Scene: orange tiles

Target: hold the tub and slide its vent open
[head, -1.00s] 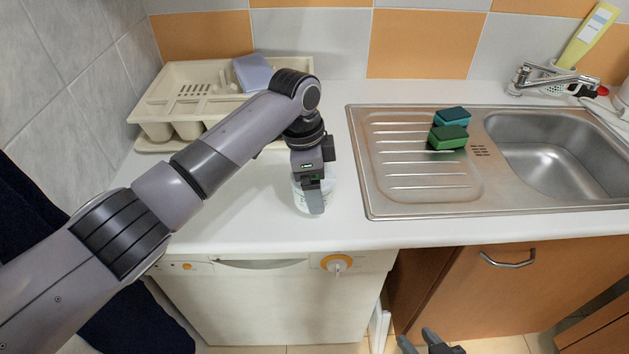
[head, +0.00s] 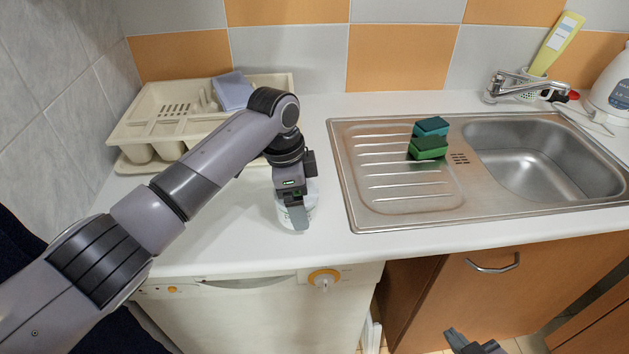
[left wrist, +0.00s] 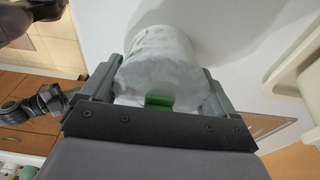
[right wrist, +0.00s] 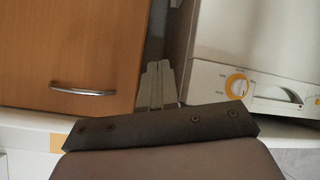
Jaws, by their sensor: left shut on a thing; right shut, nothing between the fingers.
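The whitish tub (head: 311,204) is at the counter's front part, partly hidden behind my left gripper (head: 298,210). In the left wrist view the tub (left wrist: 160,58) sits between the two fingers, and my left gripper is shut on it. A green piece, seemingly the vent slider (left wrist: 158,101), shows on the tub's near side. Whether the tub touches the counter I cannot tell. My right gripper (head: 474,343) is low, in front of the cabinet below the counter and apart from the tub. In the right wrist view its fingers (right wrist: 158,68) are together and empty.
A beige dish rack (head: 155,135) stands at the back left. The steel sink (head: 545,165) with its drainboard lies right of the tub, with green sponges (head: 428,148) on it. The counter edge, white appliance (head: 250,310) and orange cabinet (head: 450,290) lie between my right gripper and the countertop.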

